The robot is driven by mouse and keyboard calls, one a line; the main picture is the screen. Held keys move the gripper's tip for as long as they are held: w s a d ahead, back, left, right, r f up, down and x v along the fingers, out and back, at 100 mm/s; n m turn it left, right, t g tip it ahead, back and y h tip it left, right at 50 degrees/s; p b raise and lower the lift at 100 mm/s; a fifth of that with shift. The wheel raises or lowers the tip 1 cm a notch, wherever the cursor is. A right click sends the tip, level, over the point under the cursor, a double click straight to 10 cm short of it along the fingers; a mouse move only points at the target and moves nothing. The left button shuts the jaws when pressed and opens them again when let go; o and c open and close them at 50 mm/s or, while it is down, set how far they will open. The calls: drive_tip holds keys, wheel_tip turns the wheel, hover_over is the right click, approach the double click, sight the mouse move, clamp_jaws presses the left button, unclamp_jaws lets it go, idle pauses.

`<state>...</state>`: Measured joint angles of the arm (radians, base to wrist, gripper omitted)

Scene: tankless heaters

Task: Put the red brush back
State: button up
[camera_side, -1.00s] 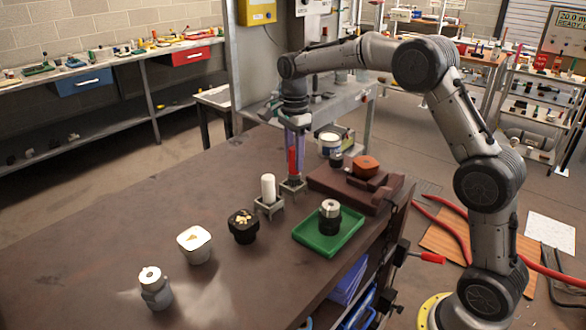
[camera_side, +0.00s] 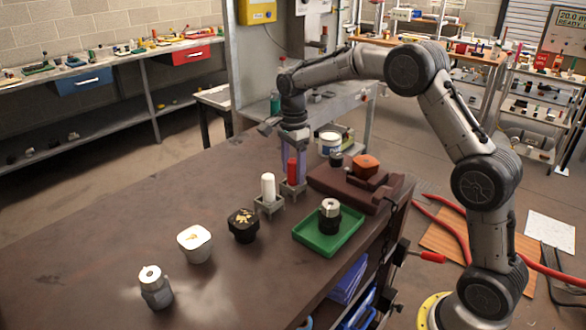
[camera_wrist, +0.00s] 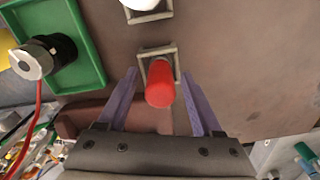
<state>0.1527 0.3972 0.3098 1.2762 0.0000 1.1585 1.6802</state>
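The red brush (camera_side: 291,171) stands upright in a small grey square holder (camera_side: 294,188) on the brown bench. In the wrist view the red brush (camera_wrist: 160,86) rises from its square holder (camera_wrist: 158,54), with its lower end inside the frame. My gripper (camera_side: 296,168) points down just behind the brush in the side view. In the wrist view my gripper (camera_wrist: 159,72) has its two purple fingers spread, one on each side of the brush, with gaps between. It holds nothing. The foot of the brush is partly hidden by the holder.
A white cylinder (camera_side: 268,187) stands in a similar holder close by. A green tray (camera_side: 312,246) with a black and silver part is to the right. A brown stepped block (camera_side: 340,183) lies behind it. The bench's left side is clear.

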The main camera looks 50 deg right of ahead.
drive_tip(key=shift+r, duration=0.1)
wheel_tip(320, 180, up, 11)
drive_tip(key=shift+f, duration=0.1)
drive_tip(key=s+a+r+n+t, duration=0.1)
drive_tip(key=s+a+r+n, duration=0.2)
drive_tip(key=s+n, duration=0.35)
drive_tip(key=s+a+r+n+t, duration=0.2)
drive_tip(key=s+r+n, duration=0.15)
drive_tip(key=s, duration=0.55)
drive_tip(key=s+a+f+n+t, duration=0.1)
drive_tip(key=s+f+n, duration=0.3)
drive_tip(key=s, duration=0.4)
drive_tip(key=s+a+f+n+t, duration=0.1)
drive_tip(key=s+f+n, duration=0.3)
drive_tip(key=s+n, duration=0.3)
drive_tip(key=shift+s+a+f+t, duration=0.25)
drive_tip(key=shift+s+t, duration=0.05)
drive_tip(key=shift+s, duration=0.5)
